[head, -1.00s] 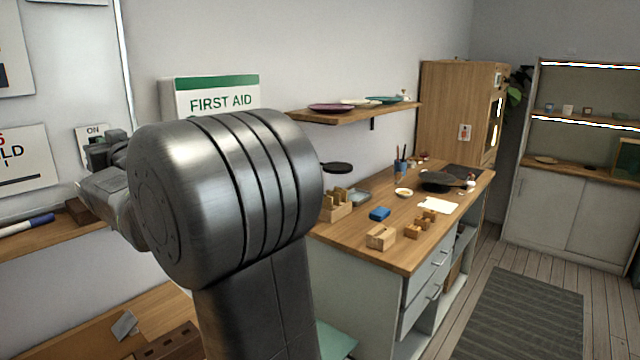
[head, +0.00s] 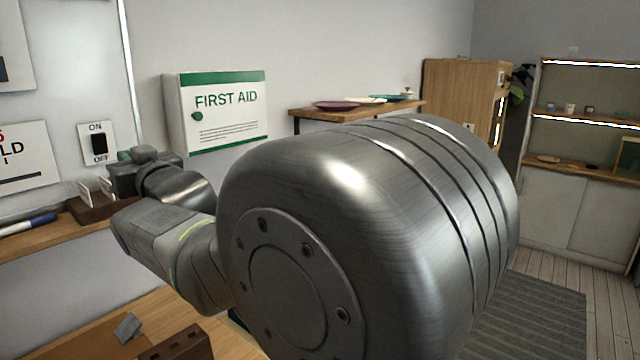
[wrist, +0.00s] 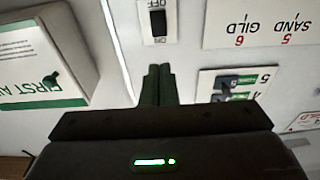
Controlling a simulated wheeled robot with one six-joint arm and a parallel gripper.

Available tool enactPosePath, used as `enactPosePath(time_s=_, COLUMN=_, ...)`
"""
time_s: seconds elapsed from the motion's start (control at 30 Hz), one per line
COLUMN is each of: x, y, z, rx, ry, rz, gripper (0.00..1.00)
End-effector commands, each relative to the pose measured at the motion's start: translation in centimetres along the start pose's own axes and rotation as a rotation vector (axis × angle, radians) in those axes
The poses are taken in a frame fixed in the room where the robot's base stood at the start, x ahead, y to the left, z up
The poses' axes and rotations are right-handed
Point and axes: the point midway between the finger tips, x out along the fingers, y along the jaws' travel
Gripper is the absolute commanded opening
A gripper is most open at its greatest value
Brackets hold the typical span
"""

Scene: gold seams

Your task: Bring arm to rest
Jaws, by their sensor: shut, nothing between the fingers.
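My arm fills the middle of the head view, with a large grey joint in front. My gripper (wrist: 158,72) shows in the wrist view with its two dark fingers together and nothing between them. It points toward the wall, below the on/off switch (wrist: 158,22) in that upside-down picture. The switch (head: 98,143) also shows in the head view, just left of the arm's far end. The gripper looks clear of the switch, but the exact gap cannot be told.
A first aid box (head: 222,112) hangs on the wall right of the switch. A narrow wooden ledge (head: 75,238) with a blue marker (head: 28,224) runs below the switch. A wall shelf (head: 350,109) holds plates. My arm hides most of the workbench. A cabinet (head: 572,213) stands at far right.

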Motion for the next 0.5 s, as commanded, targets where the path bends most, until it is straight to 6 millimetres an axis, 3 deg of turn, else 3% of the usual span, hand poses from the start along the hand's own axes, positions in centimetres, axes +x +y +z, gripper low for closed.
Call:
enactPosePath(time_s=0.03, x=0.1, y=0.0, z=-0.8, rx=0.000, ry=-0.004, rz=0.000, gripper=0.00)
enactPosePath(time_s=0.5, x=0.6, y=0.1, z=-2.9, rx=0.000, ry=-0.040, rz=0.000, gripper=0.00)
